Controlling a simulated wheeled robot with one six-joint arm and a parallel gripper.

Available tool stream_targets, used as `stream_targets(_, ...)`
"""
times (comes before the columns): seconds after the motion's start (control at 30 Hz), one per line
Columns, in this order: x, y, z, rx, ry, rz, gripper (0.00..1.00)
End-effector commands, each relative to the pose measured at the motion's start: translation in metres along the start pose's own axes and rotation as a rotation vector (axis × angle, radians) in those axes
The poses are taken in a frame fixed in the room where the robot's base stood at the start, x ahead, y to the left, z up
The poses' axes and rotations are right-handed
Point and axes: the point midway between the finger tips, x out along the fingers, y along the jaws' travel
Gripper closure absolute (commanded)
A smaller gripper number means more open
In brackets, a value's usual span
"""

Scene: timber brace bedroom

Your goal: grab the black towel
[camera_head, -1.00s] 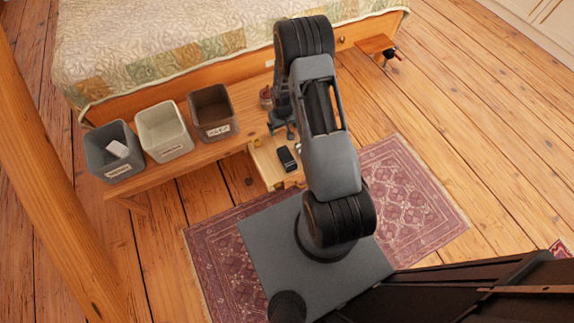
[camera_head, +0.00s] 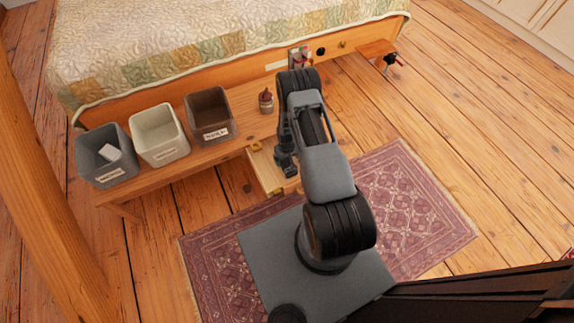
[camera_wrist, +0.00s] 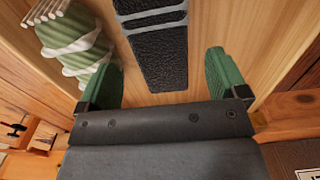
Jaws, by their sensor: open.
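The black towel (camera_wrist: 160,50) shows in the wrist view as a dark, textured strip with grey bands. It lies on pale wood, in line with the space between my green fingertips. My gripper (camera_wrist: 165,78) is open and above the towel; whether the fingers touch it I cannot tell. In the head view my gripper (camera_head: 286,166) is over the open drawer (camera_head: 264,170) of the low wooden bench. The towel is hidden there behind my gripper.
A grey bin (camera_head: 88,158), a white bin (camera_head: 158,140) and a brown bin (camera_head: 208,112) stand on the bench (camera_head: 190,160). A small bottle (camera_head: 266,103) stands behind the drawer.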

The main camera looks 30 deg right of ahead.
Motion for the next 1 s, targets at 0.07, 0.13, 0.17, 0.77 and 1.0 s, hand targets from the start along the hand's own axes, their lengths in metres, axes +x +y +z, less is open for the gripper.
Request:
stream_targets(0.07,0.004,0.0,0.0,0.0,0.0,0.0,0.08)
stream_targets(0.13,0.009,-0.001,0.0,0.0,0.0,0.0,0.08)
stream_targets(0.17,0.012,-0.001,0.0,0.0,0.0,0.0,0.08)
stream_targets(0.77,0.051,-0.002,0.001,0.0,0.001,0.0,0.13)
stream_targets(1.0,0.051,-0.002,0.001,0.0,0.001,0.0,0.36)
